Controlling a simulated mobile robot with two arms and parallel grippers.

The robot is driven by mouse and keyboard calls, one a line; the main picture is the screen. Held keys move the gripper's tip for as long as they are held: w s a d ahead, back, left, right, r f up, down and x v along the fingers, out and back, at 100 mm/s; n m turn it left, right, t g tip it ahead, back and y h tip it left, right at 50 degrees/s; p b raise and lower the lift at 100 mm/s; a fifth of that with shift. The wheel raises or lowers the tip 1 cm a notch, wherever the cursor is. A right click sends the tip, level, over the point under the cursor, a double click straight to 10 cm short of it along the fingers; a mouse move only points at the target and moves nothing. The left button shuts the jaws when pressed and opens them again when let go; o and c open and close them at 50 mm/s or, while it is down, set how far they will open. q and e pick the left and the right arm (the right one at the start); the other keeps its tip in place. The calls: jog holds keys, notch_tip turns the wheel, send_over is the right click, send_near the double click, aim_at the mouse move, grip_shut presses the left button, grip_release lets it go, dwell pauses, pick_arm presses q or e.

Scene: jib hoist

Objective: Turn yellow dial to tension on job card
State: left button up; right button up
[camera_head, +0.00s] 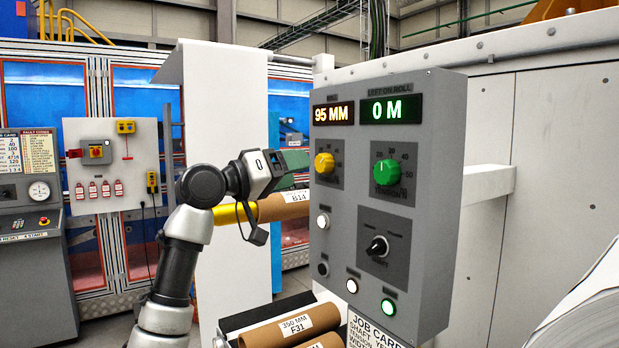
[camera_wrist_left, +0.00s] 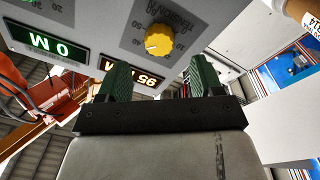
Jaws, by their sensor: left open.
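The yellow dial (camera_head: 324,162) is on the left of the grey control panel (camera_head: 343,237), below the display reading 95 MM (camera_head: 333,114). In the left wrist view the yellow dial (camera_wrist_left: 158,39) appears upside down with a scale around it. A pale mark shows at its lower left edge. My left gripper (camera_head: 288,165) is just left of the panel, level with the dial. In the left wrist view its two green fingers (camera_wrist_left: 160,78) are apart with nothing between them, short of the dial. The job card (camera_head: 375,334) is cut off at the bottom, its values unreadable.
A green dial (camera_head: 388,173) sits under a display reading 0 M (camera_head: 391,109). Brown rolls (camera_head: 290,328) lie under the panel, and another roll (camera_head: 285,206) is behind my left gripper.

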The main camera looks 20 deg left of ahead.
pick_arm(q)
jog(key=b+v, duration=0.1)
jog(key=v, duration=0.4)
jog(key=shift+s+a, duration=0.15)
jog(key=shift+s, duration=0.05)
